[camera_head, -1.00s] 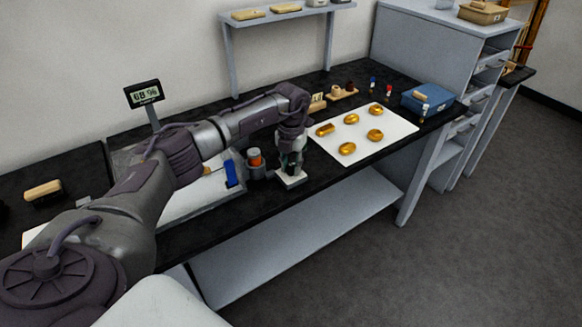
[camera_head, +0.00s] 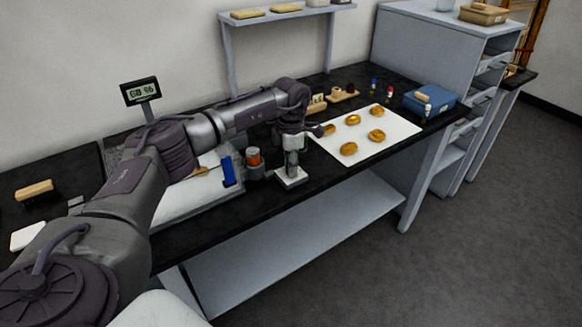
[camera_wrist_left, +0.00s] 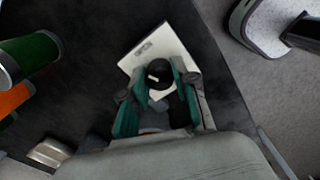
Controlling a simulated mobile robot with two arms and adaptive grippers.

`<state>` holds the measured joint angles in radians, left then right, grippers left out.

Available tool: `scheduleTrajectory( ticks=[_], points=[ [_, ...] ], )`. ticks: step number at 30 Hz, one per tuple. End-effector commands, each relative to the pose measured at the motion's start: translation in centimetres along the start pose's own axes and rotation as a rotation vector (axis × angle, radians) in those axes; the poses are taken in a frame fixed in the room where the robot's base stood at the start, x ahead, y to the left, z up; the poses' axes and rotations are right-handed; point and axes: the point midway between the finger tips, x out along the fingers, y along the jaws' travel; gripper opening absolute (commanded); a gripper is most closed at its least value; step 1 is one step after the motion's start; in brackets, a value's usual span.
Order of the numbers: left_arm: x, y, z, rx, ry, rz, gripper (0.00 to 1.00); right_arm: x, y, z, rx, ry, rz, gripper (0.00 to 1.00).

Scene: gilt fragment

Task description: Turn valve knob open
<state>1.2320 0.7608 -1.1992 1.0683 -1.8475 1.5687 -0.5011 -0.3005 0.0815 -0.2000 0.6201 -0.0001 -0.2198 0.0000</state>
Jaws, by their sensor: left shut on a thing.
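The valve has a white square base plate (camera_head: 291,179) standing near the front edge of the black bench in the head view. In the left wrist view its plate (camera_wrist_left: 143,48) lies under a round black knob (camera_wrist_left: 160,74) with a short white mark on top. My left gripper (camera_wrist_left: 158,100) has its teal fingers on either side of the knob, shut on it. In the head view my left gripper (camera_head: 292,142) is directly above the plate, and the knob is hidden behind the hand. My right gripper is not in view.
Left of the valve stand an orange-topped jar (camera_head: 253,157) and a blue upright item (camera_head: 228,171) by a tray. To the right, a white mat (camera_head: 390,133) holds several gold pieces. A blue box (camera_head: 429,103) stands farther right. The bench's front edge is close.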

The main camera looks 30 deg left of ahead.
Motion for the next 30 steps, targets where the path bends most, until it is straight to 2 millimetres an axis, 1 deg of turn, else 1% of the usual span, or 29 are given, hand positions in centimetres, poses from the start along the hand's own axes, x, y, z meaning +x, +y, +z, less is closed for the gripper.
scheduleTrajectory(
  ticks=[6,15,21,30],
  points=[
    [-0.01,0.07,0.05,0.181,-0.003,0.002,0.0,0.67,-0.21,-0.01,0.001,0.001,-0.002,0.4],
    [-0.12,0.09,0.08,0.354,-0.004,0.003,0.0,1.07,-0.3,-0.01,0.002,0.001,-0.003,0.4],
    [-0.15,0.08,0.07,0.41,-0.003,0.003,0.0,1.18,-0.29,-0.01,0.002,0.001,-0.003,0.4],
    [-0.17,0.08,0.07,0.431,-0.003,0.003,0.0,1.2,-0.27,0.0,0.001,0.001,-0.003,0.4]
  ],
)
